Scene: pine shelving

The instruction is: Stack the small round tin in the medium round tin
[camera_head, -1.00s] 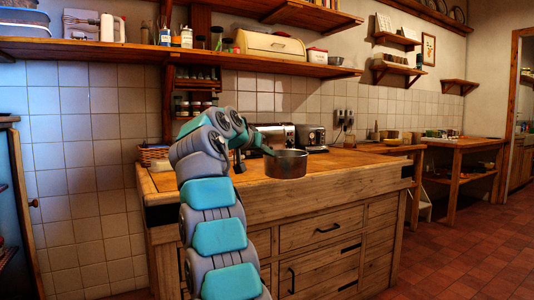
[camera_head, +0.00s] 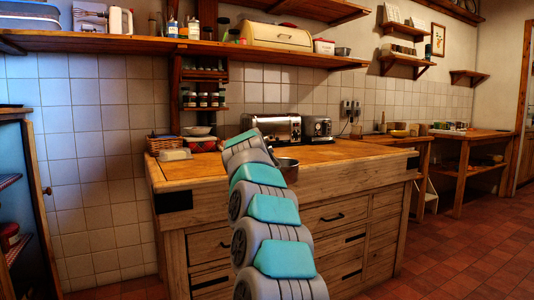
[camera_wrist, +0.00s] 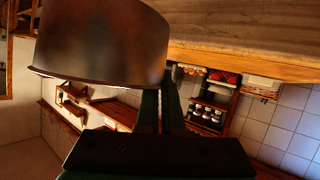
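A round, dark metal tin (camera_head: 288,168) shows in the head view at the front of the wooden counter, partly hidden by my arm. In the wrist view the same tin (camera_wrist: 105,42) fills the upper left, close to the camera. My gripper (camera_wrist: 162,95) has its dark fingers close together at the tin's rim, seemingly pinching its wall. In the head view my gripper is hidden behind my arm. I cannot tell whether this is the small or the medium tin. No second round tin shows clearly.
The counter (camera_head: 340,154) holds a toaster (camera_head: 272,126) at the back, and bowls (camera_head: 198,131) and a butter dish (camera_head: 174,154) at the left. A small grey container (camera_head: 343,51) stands on the long shelf.

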